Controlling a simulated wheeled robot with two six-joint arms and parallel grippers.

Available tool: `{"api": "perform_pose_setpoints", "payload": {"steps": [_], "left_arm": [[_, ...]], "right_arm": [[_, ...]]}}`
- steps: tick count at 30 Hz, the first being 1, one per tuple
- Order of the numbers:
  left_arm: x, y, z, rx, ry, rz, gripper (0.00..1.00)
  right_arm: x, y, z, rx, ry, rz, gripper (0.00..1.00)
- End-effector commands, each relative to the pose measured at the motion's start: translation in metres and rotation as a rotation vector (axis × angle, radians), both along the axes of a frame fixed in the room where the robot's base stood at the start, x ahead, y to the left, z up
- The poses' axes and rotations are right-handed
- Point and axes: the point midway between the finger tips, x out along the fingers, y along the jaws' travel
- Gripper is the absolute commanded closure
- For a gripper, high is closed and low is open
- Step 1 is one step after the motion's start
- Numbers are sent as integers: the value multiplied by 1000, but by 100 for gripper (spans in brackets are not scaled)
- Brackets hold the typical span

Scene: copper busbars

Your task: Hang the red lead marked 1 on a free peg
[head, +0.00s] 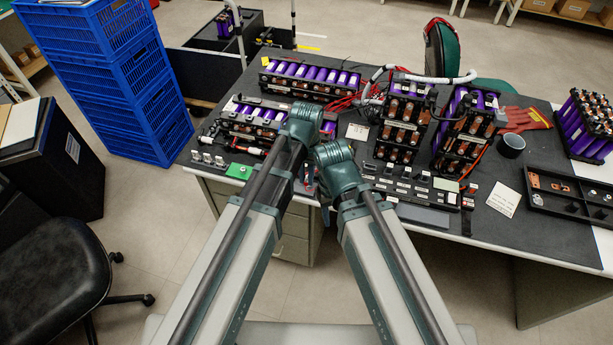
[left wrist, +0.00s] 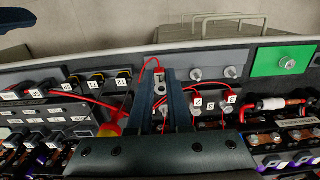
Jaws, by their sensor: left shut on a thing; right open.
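In the left wrist view, my left gripper (left wrist: 161,105) is shut on the red lead (left wrist: 144,76). A metal ring or peg head (left wrist: 160,88) shows between the fingers; I cannot tell which. To their right, two bare pegs (left wrist: 197,74) (left wrist: 231,72) stand on the grey strip. Red leads marked 2 (left wrist: 197,103) and 3 (left wrist: 230,99) lie beyond them.
A green block (left wrist: 270,64) sits right of the pegs in the left wrist view. Numbered black parts (left wrist: 100,82) crowd the left side. In the head view, battery modules (head: 310,77) fill the bench's back, and a black tray (head: 540,200) lies at right.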

Motion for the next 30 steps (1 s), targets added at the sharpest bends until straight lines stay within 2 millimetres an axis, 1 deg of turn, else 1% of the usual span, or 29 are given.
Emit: {"api": "perform_pose_setpoints", "payload": {"steps": [1, 2, 3, 4, 8, 20, 30], "left_arm": [[0, 0, -13, 0, 0, 0, 100], [0, 0, -17, 0, 0, 0, 100], [0, 0, -11, 0, 0, 0, 100], [0, 0, -9, 0, 0, 0, 100], [0, 0, -10, 0, 0, 0, 100], [-1, 0, -29, 0, 0, 0, 100], [-1, 0, -28, 0, 0, 0, 100]], "right_arm": [[0, 0, -13, 0, 0, 0, 50], [0, 0, -17, 0, 0, 0, 50], [0, 0, -11, 0, 0, 0, 50], [0, 0, -9, 0, 0, 0, 50], [0, 0, -10, 0, 0, 0, 50], [0, 0, -29, 0, 0, 0, 50], [0, 0, -28, 0, 0, 0, 50]]}}
